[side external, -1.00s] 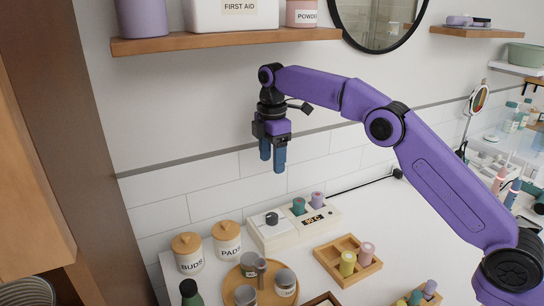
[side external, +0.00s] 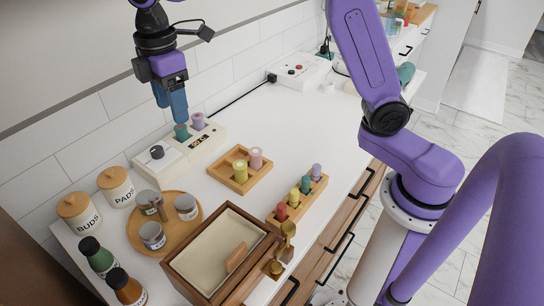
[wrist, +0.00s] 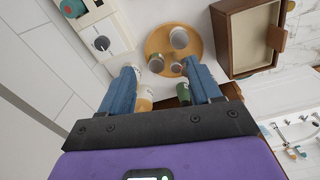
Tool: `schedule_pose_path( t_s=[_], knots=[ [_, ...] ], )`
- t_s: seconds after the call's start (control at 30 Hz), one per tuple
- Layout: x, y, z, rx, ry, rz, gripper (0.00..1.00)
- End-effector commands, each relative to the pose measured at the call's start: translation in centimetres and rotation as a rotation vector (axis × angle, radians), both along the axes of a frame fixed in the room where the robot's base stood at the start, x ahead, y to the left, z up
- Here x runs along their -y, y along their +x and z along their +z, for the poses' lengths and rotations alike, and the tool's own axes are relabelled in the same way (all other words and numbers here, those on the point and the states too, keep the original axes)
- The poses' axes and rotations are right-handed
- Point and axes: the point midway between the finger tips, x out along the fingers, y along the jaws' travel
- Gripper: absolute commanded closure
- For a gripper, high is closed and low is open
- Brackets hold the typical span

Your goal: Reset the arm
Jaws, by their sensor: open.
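My gripper (side external: 172,108) hangs with its blue fingers pointing down, in the air near the tiled wall, around the white heater box (side external: 180,150) in the side view. In the wrist view the two fingers of my gripper (wrist: 162,80) stand apart with nothing held between them. Beyond them, in the wrist view, lies the round wooden tray (wrist: 158,42) with grey-lidded jars. The heater box (wrist: 108,33) is at the upper left there. In the side view the heater holds a teal roller (side external: 181,132) and a lilac roller (side external: 198,121).
A wooden tray (side external: 214,174) holds a yellow and a pink roller. A rack (side external: 272,217) holds several more. An open brown box (side external: 178,262), lidded jars (side external: 117,187) and bottles (side external: 98,257) stand in front. The white counter (side external: 290,125) is clear toward the back.

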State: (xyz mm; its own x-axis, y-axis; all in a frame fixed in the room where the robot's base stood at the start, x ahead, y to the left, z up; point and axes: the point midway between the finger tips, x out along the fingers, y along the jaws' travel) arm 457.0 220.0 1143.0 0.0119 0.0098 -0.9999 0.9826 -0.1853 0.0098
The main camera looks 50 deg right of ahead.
Motion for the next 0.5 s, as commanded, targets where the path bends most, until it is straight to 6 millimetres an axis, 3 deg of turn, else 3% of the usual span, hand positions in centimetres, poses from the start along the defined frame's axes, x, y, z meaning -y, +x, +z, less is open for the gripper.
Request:
schedule_pose_path(
  t_s=[0.03,0.27,0.5],
  knots=[
    [0.6,-2.0,0.1,0.001,0.002,-0.013,0.37],
    [3.6,-10.3,-0.8,0.001,0.008,-0.094,0.37],
    [8.5,-19.1,-2.8,0.001,0.015,-0.178,0.37]
  ],
)
